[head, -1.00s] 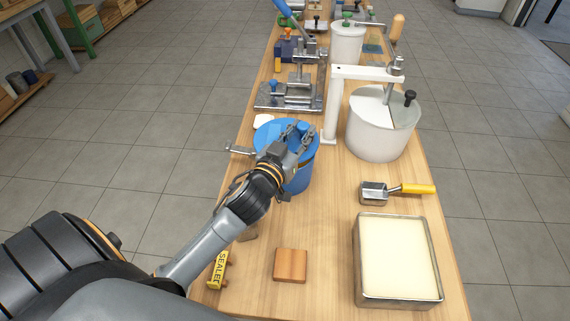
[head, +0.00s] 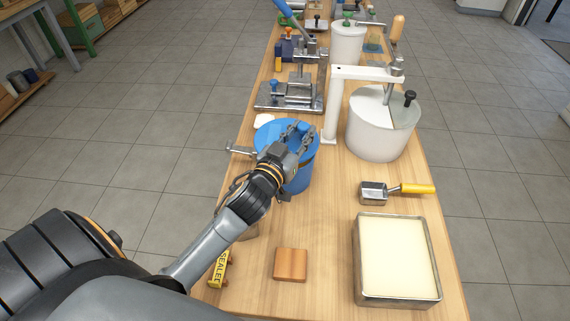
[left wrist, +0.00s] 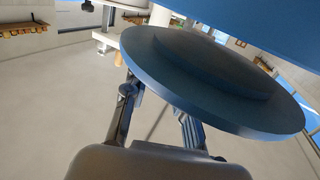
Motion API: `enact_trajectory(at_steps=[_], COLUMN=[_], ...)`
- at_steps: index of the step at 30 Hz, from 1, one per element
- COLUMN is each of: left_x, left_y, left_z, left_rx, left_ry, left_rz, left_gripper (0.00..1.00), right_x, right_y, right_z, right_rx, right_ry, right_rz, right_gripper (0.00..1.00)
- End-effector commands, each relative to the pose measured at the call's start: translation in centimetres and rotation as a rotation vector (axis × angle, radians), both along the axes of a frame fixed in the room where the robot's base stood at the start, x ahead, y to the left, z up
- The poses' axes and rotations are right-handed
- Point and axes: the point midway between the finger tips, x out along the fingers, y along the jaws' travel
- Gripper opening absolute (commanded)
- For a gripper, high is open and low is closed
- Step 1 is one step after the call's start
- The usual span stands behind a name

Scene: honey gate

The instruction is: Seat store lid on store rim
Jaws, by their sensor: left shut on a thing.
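My left gripper (head: 299,134) is over a blue bucket, the store (head: 300,182), near the left edge of the bench. It is shut on the knob of the round blue store lid (head: 268,131). In the left wrist view the lid (left wrist: 240,103) shows as a wide disc with a smaller raised step, partly hiding the fingers (left wrist: 158,115). A blue surface, likely the store (left wrist: 275,25), fills the upper right there. The lid looks close to the store but apart from it in that view. The far side of the rim is hidden. My right gripper is not in view.
A white tank (head: 375,140) with a white stand (head: 333,105) is right of the store. A metal press (head: 290,95) stands behind. A scoop (head: 375,193), a cream-filled tray (head: 357,275), a wooden block (head: 291,264) and a yellow "SEALED" sign (head: 219,268) lie nearer.

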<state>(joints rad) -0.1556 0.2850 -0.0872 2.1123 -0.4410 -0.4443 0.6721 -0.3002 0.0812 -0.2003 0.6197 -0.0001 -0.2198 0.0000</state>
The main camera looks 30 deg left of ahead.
Motion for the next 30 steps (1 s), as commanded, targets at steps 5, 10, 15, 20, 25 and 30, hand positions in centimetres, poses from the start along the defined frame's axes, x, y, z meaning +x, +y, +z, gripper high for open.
enact_trajectory(at_steps=[5,10,15,20,25,30], left_x=[0.00,0.00,0.00,0.01,0.00,0.00], left_y=[0.00,0.00,0.00,-0.01,-0.01,-0.01], left_z=[0.05,0.07,0.08,-0.01,-0.27,-0.53], left_rx=[0.000,0.000,0.000,0.000,0.000,0.000], left_ry=[-0.001,-0.002,-0.002,-0.002,-0.002,-0.002], left_rz=[0.000,0.000,0.000,0.000,0.000,0.000], left_gripper=[0.00,0.00,0.00,0.00,0.00,0.00], right_x=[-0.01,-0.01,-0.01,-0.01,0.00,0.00], right_y=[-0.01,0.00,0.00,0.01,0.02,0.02], right_z=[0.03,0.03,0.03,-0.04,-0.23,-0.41], right_rx=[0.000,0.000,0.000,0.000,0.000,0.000], right_ry=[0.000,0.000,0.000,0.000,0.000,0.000], right_rz=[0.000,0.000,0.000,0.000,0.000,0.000], right_gripper=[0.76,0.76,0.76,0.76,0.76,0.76])
